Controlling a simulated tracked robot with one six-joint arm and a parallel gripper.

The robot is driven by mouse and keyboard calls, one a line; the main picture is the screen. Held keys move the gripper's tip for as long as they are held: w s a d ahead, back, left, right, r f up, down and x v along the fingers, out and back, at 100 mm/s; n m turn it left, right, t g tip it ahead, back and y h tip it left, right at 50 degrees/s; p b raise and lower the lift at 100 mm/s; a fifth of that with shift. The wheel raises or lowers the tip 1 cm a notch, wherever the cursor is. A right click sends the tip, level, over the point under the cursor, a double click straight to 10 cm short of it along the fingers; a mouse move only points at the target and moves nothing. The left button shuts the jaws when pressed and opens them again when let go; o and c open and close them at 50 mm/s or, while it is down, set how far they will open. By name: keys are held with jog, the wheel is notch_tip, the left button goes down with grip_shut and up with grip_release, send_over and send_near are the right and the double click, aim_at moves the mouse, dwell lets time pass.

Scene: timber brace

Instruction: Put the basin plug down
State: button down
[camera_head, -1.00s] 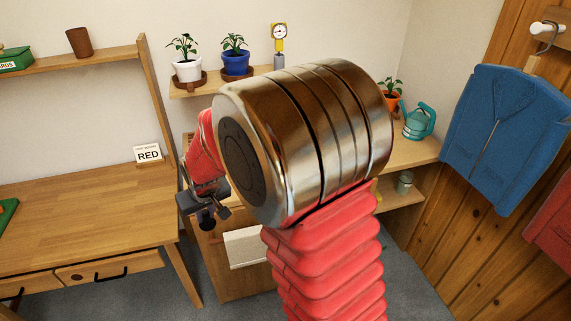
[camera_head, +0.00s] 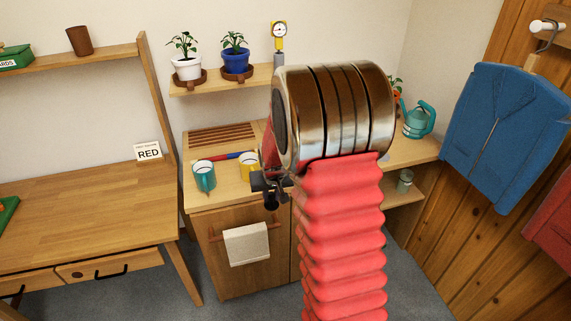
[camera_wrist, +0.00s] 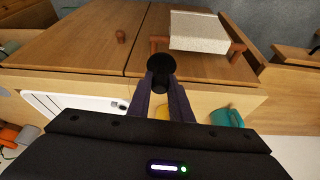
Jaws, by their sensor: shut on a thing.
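The black round basin plug (camera_wrist: 161,71) is held between the fingertips of my gripper (camera_wrist: 160,87) in the wrist view. The jaws are shut on it, and it shows in front of the wooden cabinet doors, near the worktop's front edge. In the head view my gripper (camera_head: 268,184) is at the front of the worktop, right of the yellow mug, partly hidden by my arm. A white basin-like surface (camera_wrist: 70,104) shows at the left of the wrist view, mostly cut off by my gripper body.
A teal mug (camera_head: 204,176) and a yellow mug (camera_head: 248,167) stand on the worktop (camera_head: 221,194). A slatted wooden rack (camera_head: 221,137) lies behind them. A towel (camera_head: 246,243) hangs on the cabinet front. A watering can (camera_head: 418,119) stands at the right.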

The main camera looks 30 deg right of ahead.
jog(key=s+d+f+n+y, duration=0.1)
jog(key=d+n, duration=0.1)
jog(key=d, duration=2.3)
jog(key=shift+s+f, duration=0.25)
jog(key=shift+s, duration=0.15)
jog(key=shift+n, duration=0.4)
